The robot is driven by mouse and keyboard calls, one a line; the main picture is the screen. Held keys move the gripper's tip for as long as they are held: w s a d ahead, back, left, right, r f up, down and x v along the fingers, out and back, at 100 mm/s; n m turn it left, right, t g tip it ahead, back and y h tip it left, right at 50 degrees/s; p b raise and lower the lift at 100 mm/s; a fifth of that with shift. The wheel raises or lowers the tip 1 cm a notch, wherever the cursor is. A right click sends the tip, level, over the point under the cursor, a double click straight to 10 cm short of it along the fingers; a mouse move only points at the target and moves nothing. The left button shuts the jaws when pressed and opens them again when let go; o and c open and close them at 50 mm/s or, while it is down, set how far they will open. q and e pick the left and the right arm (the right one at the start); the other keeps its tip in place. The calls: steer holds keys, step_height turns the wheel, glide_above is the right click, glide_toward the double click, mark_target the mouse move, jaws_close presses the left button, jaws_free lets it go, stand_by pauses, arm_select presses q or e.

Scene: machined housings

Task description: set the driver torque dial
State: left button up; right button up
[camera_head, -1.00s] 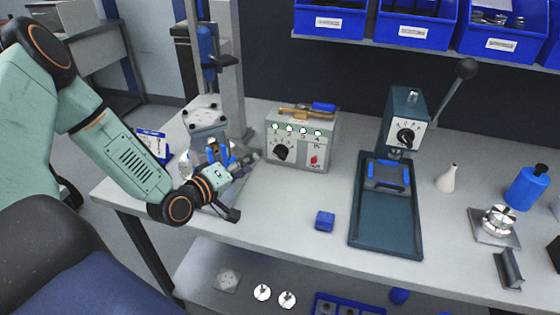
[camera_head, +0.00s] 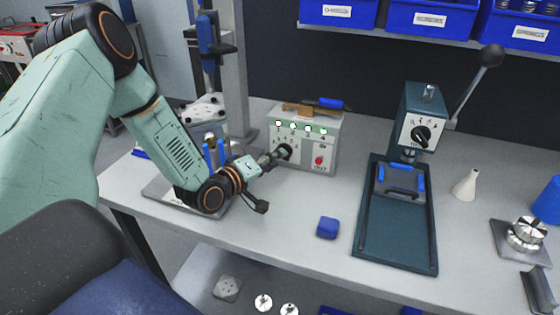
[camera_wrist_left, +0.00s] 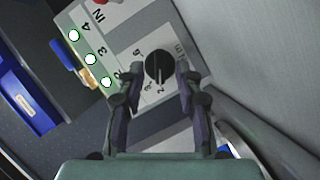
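The driver control box (camera_head: 305,146) is a pale grey-green case on the bench with a row of several lit lamps. Its black torque dial (camera_head: 285,151) is on the lower left of the front, partly hidden by my left gripper (camera_head: 274,157). In the left wrist view the dial (camera_wrist_left: 158,67) shows as a round black knob with a light pointer line, printed numbers around it. My left gripper (camera_wrist_left: 160,78) is open, one finger either side of the dial; I cannot tell whether they touch it. My right gripper is out of view.
A red button (camera_head: 319,160) sits right of the dial. A driver tool (camera_head: 312,107) lies on the box. A teal press (camera_head: 397,215) with its own dial (camera_head: 421,134) stands to the right. A blue block (camera_head: 328,228) lies in front. A post stand (camera_head: 204,115) is behind my left arm.

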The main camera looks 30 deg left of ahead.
arm_select(q)
steer(key=shift+w+a+f, duration=0.2)
steer(key=shift+w+f, duration=0.2)
steer(key=shift+w, duration=0.4)
steer(key=shift+w+d+r, duration=0.15)
steer(key=shift+d+r, duration=0.25)
steer(key=shift+d, duration=0.15)
steer(key=shift+w+a+f, duration=0.15)
steer(key=shift+a+f, duration=0.2)
steer(key=shift+a, duration=0.05)
steer(key=shift+c, duration=0.8)
steer(key=shift+d+r, duration=0.25)
steer(key=c, duration=0.5)
steer(key=shift+a+f, duration=0.1)
steer(key=shift+a, duration=0.05)
jaws_close()
